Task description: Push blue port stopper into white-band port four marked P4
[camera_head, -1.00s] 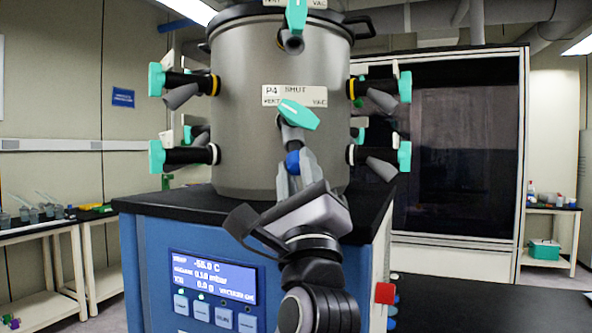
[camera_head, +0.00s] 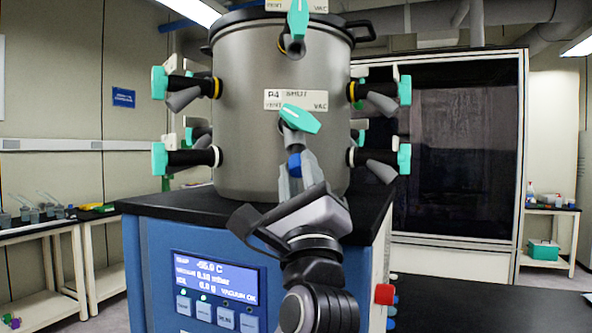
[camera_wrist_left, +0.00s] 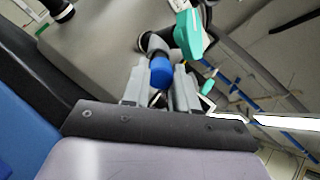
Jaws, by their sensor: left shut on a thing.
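The blue port stopper (camera_head: 295,165) is between the fingertips of my left gripper (camera_head: 298,172), which is shut on it. In the left wrist view the blue stopper (camera_wrist_left: 161,72) sits between the grey fingers, right at the end of the port P4 tube (camera_wrist_left: 153,44). The P4 port (camera_head: 293,140) on the steel drum has a teal valve handle (camera_head: 300,117) above it, and a P4 label (camera_head: 296,99) over that. The stopper appears to meet the port mouth; how far it is in is hidden. My right gripper is not in view.
The steel drum (camera_head: 245,120) stands on the blue freeze dryer (camera_head: 160,270) with its lit display. Other side ports (camera_head: 185,158) with teal handles stick out left and right. Side benches (camera_head: 50,228) stand at the left. A dark-windowed cabinet (camera_head: 455,150) is behind at the right.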

